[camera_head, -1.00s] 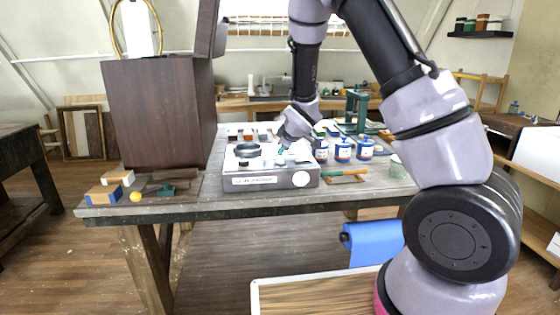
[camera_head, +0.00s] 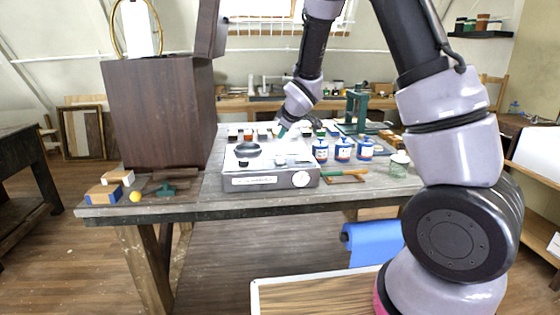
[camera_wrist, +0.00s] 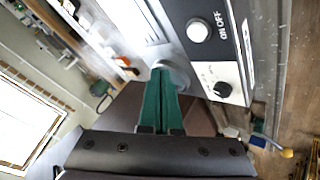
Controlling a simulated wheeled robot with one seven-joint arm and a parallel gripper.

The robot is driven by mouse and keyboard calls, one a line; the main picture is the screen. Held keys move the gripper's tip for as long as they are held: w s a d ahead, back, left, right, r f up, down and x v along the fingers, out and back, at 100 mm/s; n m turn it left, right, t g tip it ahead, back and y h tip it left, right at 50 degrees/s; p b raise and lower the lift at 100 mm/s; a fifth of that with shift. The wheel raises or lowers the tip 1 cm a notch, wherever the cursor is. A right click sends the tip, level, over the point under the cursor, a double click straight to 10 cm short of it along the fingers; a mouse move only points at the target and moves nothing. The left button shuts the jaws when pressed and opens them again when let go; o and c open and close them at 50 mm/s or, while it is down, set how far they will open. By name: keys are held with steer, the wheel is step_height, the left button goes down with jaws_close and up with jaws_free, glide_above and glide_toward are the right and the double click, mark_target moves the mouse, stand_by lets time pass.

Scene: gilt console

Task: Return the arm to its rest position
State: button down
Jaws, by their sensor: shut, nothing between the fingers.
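My gripper (camera_head: 282,131) is above the grey appliance (camera_head: 262,183) on the workbench, apart from it. In the wrist view its two green fingers (camera_wrist: 160,88) lie together, with nothing between them. The arm reaches forward over the bench from the right, with the wrist tilted down to the left. The wrist view also shows the appliance's panel (camera_wrist: 237,75), marked ON OFF, with a white button and a black knob.
A round black dish (camera_head: 247,149) sits on the appliance. Blue-and-white jars (camera_head: 343,150), a green press (camera_head: 357,108) and a glass jar (camera_head: 399,167) stand to the right. A tall dark cabinet (camera_head: 160,112) stands at left. The air above the appliance's left side looks clear.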

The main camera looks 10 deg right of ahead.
steer(key=s+d+r+m+g+h, duration=0.1)
steer(key=s+d+r+m, duration=0.8)
steer(key=s+d+r, duration=0.45)
steer(key=s+r+m, duration=0.3)
steer(key=s, duration=0.7)
steer(key=s+a+r+m+g+y, duration=0.1)
steer(key=s+r+m, duration=0.2)
steer(key=s, duration=0.7)
steer(key=shift+s+a+r+m, duration=0.2)
steer(key=shift+s+r+m, duration=0.1)
steer(key=shift+s+r, duration=0.1)
